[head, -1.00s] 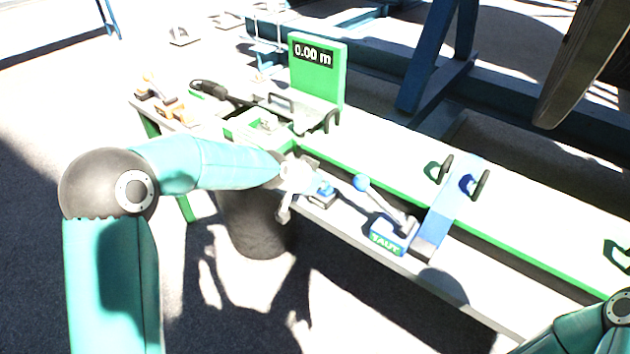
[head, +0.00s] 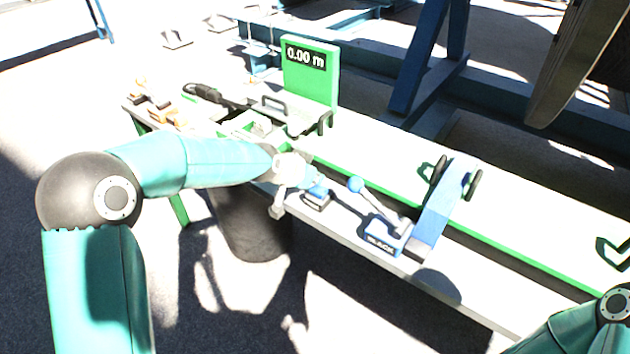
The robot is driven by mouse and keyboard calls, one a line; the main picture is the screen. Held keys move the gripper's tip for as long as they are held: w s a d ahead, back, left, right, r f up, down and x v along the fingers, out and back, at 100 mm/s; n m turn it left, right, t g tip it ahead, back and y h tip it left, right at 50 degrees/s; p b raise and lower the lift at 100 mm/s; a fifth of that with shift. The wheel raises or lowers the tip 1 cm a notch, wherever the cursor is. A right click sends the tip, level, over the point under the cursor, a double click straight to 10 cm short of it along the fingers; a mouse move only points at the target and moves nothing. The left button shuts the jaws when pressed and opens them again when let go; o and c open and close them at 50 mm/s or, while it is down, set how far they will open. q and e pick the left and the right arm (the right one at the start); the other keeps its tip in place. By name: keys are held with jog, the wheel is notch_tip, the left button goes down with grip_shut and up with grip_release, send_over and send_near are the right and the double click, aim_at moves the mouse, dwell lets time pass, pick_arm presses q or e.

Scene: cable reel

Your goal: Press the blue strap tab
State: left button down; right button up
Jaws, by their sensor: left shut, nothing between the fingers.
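The blue strap tab (head: 318,192) is a small blue piece on a dark base at the bench's front edge, left of the blue-knobbed lever. My left gripper (head: 304,184) is shut and empty, right at the tab and partly covering it. I cannot tell for sure whether its fingertips touch the tab. The lever (head: 378,203) leans left, and its blue box (head: 389,236) bears a dark label that seems to read SLACK. My right arm shows only at the lower right corner; its gripper is out of view.
A blue strap plate (head: 440,208) with black handles crosses the bench (head: 530,230) right of the lever. A green display (head: 310,68) reads 0.00 m at the back. A dark bin (head: 252,225) stands below my left forearm.

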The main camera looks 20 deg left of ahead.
pick_arm(q)
jog(key=b+v, duration=0.1)
jog(key=v, duration=0.9)
jog(key=shift+r, duration=0.15)
jog(key=shift+w, duration=0.1)
dwell(0.8)
